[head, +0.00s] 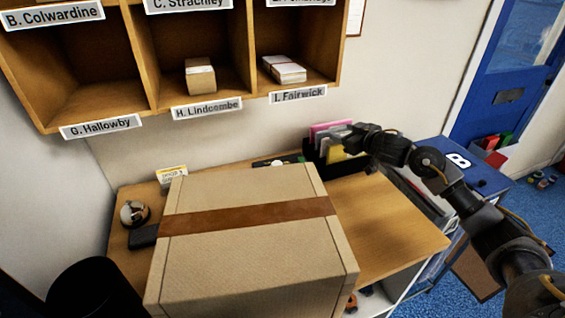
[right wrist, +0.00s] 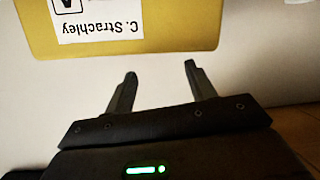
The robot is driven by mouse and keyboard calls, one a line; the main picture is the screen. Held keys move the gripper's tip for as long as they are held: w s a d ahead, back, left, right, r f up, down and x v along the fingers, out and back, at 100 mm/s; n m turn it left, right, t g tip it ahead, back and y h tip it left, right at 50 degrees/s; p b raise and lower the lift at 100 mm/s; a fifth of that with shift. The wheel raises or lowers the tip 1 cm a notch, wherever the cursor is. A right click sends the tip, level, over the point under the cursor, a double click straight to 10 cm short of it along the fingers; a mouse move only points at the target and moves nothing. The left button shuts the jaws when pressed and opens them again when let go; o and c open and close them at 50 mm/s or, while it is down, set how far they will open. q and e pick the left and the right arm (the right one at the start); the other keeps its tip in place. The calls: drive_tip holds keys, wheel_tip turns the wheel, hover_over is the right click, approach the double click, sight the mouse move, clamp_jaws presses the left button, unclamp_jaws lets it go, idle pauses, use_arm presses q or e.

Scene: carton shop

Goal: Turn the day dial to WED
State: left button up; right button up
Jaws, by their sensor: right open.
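I cannot make out a day dial or the word WED in either view. My right gripper (head: 352,140) is at the file holder at the back of the desk, in front of a yellow folder (head: 338,156). In the right wrist view its two fingers (right wrist: 160,72) are apart with nothing between them. A yellow folder (right wrist: 190,30) with an upside-down "C. Strachley" label shows beyond the fingertips. My left gripper is not in view.
A large taped carton (head: 250,240) covers much of the wooden desk (head: 400,225) and hides things behind it. Pigeonholes (head: 140,55) hang above. A silver bell (head: 134,213) and a small yellow-white box (head: 171,173) stand at the left. Bare desk lies right of the carton.

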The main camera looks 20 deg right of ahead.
drive_tip(key=s+a+f+n+g+y+p, duration=0.1)
drive_tip(key=s+a+f+g+y+p, duration=0.2)
drive_tip(key=a, duration=0.4)
drive_tip(key=s+a+f+n+y, duration=0.15)
drive_tip(key=s+a, duration=0.25)
drive_tip(key=a, duration=0.4)
drive_tip(key=shift+m, duration=0.25)
drive_tip(key=x, duration=0.3)
drive_tip(key=p+x, duration=0.1)
drive_tip(key=x, duration=0.7)
drive_tip(key=shift+d+f, duration=0.2)
drive_tip(key=shift+f, duration=0.15)
drive_tip(key=shift+p, duration=0.3)
drive_tip(key=c, duration=1)
drive_tip(key=shift+o, duration=0.2)
drive_tip(key=shift+s+a+r+m+t+h+p, duration=0.1)
drive_tip(key=shift+a+r+m+t+h+p, duration=0.15)
drive_tip(key=shift+m+h+p, duration=0.3)
drive_tip(key=shift+d+f, duration=0.1)
drive_tip(key=shift+f, duration=0.05)
drive_tip(key=shift+m+h, duration=0.25)
drive_tip(key=shift+h, duration=0.15)
